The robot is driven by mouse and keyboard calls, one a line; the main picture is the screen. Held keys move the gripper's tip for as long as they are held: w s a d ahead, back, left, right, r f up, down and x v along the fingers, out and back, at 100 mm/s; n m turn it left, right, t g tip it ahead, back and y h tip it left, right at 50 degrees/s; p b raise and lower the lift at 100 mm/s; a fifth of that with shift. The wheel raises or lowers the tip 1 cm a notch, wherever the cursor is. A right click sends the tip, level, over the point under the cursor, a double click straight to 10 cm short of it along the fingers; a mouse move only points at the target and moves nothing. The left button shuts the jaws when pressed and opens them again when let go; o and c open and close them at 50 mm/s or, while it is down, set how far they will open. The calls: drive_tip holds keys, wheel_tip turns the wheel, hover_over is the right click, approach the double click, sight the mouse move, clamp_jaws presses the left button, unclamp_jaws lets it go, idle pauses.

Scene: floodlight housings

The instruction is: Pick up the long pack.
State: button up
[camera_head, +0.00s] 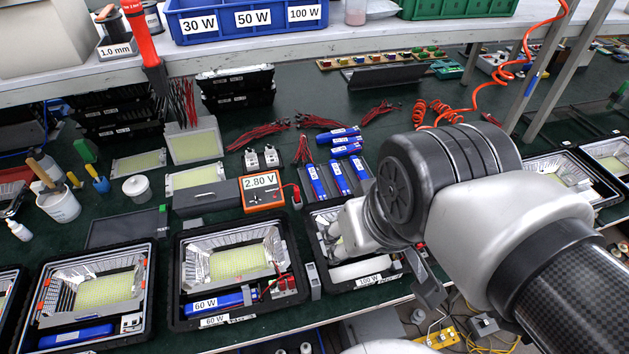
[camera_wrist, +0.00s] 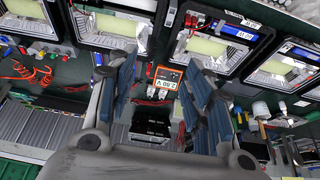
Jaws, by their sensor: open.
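Several blue packs with white labels are in the head view. Three blue packs (camera_head: 339,178) lie side by side in a dark tray behind the 100 W housing, with a small stack of blue packs (camera_head: 346,141) just behind them. Another blue pack (camera_head: 213,304) lies along the front of the 60 W housing (camera_head: 178,290); it also shows in the wrist view (camera_wrist: 236,32). I cannot tell for certain which is the long pack. My gripper (camera_wrist: 165,76) is open and empty, its dark fingers spread on either side of the meter; my arm largely hides it in the head view.
An orange meter reading 2.80 V (camera_head: 262,190) stands behind the housings. Red wire bundles (camera_head: 258,134) lie farther back. A grey shelf with a blue bin (camera_head: 245,20) overhangs the green bench. An orange coiled hose (camera_head: 520,55) hangs at right.

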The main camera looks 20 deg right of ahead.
drive_tip(key=shift+o, duration=0.2)
drive_tip(key=w+d+r+b, duration=0.1)
drive_tip(key=w, duration=1.4)
drive_tip(key=shift+w, duration=0.2)
drive_tip(key=b, duration=0.7)
hover_over(314, 177)
drive_tip(key=s, duration=0.2)
drive_tip(key=f, duration=3.7)
drive_tip(key=shift+d+f, duration=0.2)
drive_tip(key=shift+f, duration=0.1)
drive_tip(key=x, duration=0.1)
drive_tip(key=b+x, duration=0.1)
drive_tip(key=x, duration=0.1)
drive_tip(key=b+x, duration=0.1)
drive_tip(key=shift+s+f, duration=0.3)
drive_tip(key=shift+f, duration=0.05)
drive_tip(key=shift+w+a+f+b, duration=0.1)
drive_tip(key=shift+w+f+b, duration=0.2)
drive_tip(key=shift+f, duration=0.15)
drive_tip(key=shift+c, duration=0.4)
